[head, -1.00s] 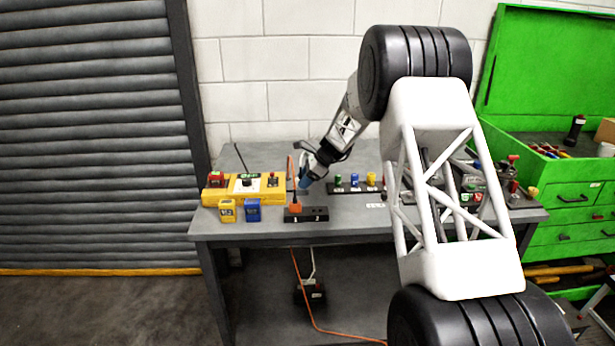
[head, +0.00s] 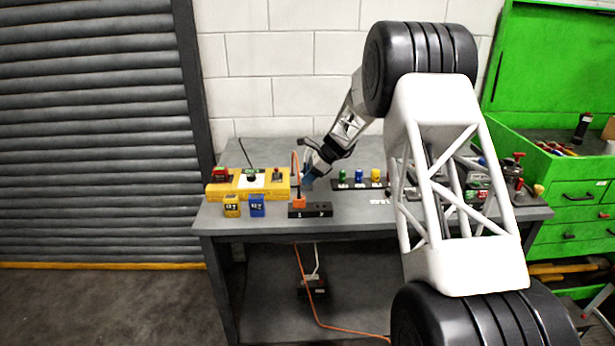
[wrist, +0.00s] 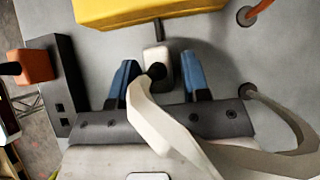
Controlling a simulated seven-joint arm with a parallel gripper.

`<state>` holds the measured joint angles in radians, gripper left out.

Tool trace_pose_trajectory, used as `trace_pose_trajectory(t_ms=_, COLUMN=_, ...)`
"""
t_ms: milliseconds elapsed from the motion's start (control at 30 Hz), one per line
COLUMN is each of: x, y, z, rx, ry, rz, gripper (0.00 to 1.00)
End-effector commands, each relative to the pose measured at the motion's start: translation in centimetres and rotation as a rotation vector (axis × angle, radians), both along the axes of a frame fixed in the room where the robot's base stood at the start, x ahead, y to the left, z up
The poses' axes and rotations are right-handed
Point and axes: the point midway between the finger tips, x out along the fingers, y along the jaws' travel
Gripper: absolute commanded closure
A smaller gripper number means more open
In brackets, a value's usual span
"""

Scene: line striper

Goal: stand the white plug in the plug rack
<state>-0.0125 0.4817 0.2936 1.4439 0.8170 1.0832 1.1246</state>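The white plug (wrist: 151,57) shows in the wrist view between my gripper's two blue fingers, with a visible gap on each side. A white cable (wrist: 160,115) curves from it across my gripper. My gripper (wrist: 158,83) is open around the plug; in the head view my gripper (head: 308,183) is low over the bench, behind the rack, and the plug cannot be made out there. The black block marked 1 and 2, apparently the plug rack (head: 322,211), is at the bench front, also at left in the wrist view (wrist: 64,72). An orange plug (head: 299,202) stands at its position 1.
A yellow control box (head: 222,189) lies left of my gripper, also along the top of the wrist view (wrist: 140,10). A yellow and a blue block (head: 257,206) stand before it. An orange cord (head: 295,165) rises near my gripper. Several coloured knobs (head: 359,176) stand to the right.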

Motion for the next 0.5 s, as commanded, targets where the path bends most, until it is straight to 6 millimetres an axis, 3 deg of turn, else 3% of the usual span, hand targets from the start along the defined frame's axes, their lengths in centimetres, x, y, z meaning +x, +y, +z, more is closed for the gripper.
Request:
trace_pose_trajectory(t_ms=33, x=0.00, y=0.00, z=0.00, rx=0.000, ry=0.000, rz=0.000, gripper=0.65)
trace_pose_trajectory(t_ms=267, x=0.00, y=0.00, z=0.00, rx=0.000, ry=0.000, rz=0.000, gripper=0.98)
trace_pose_trajectory(t_ms=500, x=0.01, y=0.00, z=0.11, rx=0.000, ry=0.000, rz=0.000, gripper=0.98)
